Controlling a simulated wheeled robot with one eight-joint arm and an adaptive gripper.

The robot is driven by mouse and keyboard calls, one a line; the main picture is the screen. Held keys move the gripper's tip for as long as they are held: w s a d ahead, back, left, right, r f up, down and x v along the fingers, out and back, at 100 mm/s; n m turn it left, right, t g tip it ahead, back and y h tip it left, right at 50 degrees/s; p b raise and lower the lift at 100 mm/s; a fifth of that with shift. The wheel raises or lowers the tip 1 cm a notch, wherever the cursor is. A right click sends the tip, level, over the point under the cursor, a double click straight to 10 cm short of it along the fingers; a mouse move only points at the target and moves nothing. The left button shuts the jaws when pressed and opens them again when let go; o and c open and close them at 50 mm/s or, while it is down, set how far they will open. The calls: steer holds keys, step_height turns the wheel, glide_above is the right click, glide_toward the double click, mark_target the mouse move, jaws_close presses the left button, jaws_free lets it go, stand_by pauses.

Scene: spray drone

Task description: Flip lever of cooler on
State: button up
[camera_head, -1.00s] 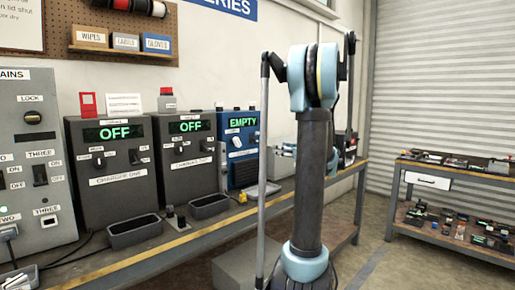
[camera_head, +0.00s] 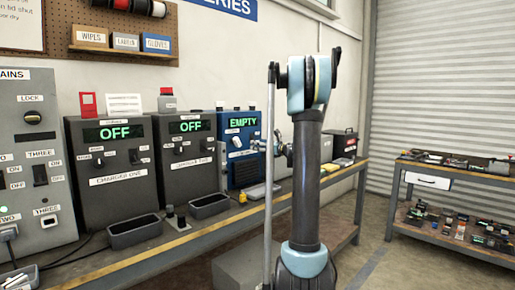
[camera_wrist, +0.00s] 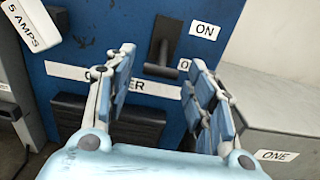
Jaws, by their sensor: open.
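The cooler is a blue box (camera_head: 235,132) with a green EMPTY display, on the bench behind my arm. In the wrist view its blue front (camera_wrist: 100,25) fills much of the picture. A black lever (camera_wrist: 160,70) sits there, its wide handle low on a dark plate, level with a partly hidden label; an ON label (camera_wrist: 205,30) is higher, at its right. My gripper (camera_wrist: 160,66) is open and empty, one finger on each side of the lever in the picture. I cannot tell whether it touches. In the head view, my gripper is partly hidden by my arm.
Two grey chargers (camera_head: 109,165) reading OFF stand left of the cooler, with black trays (camera_head: 133,233) in front. In the wrist view, a grey box (camera_wrist: 275,125) labelled ONE is right of the cooler and a 5 AMPS label (camera_wrist: 30,22) is at upper left.

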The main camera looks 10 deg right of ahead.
mark_target(258, 135)
steer(key=shift+w+a, duration=0.45)
steer(key=shift+w, duration=0.1)
steer(key=shift+c, duration=0.6)
steer(key=c, duration=1)
steer(key=shift+o, duration=0.2)
steer(key=shift+d+r+g, duration=0.1)
steer(key=shift+r+g, duration=0.05)
steer(key=shift+g, duration=0.15)
steer(key=shift+r+g+h, duration=0.7)
steer(key=shift+g+h, duration=0.25)
steer(key=shift+g, duration=0.3)
steer(key=shift+r+g+h, duration=0.75)
steer(key=shift+g+h, duration=0.25)
steer(key=shift+g, duration=0.3)
steer(key=shift+r+g+h, duration=0.7)
steer(key=shift+g+h, duration=0.25)
steer(key=shift+g, duration=0.3)
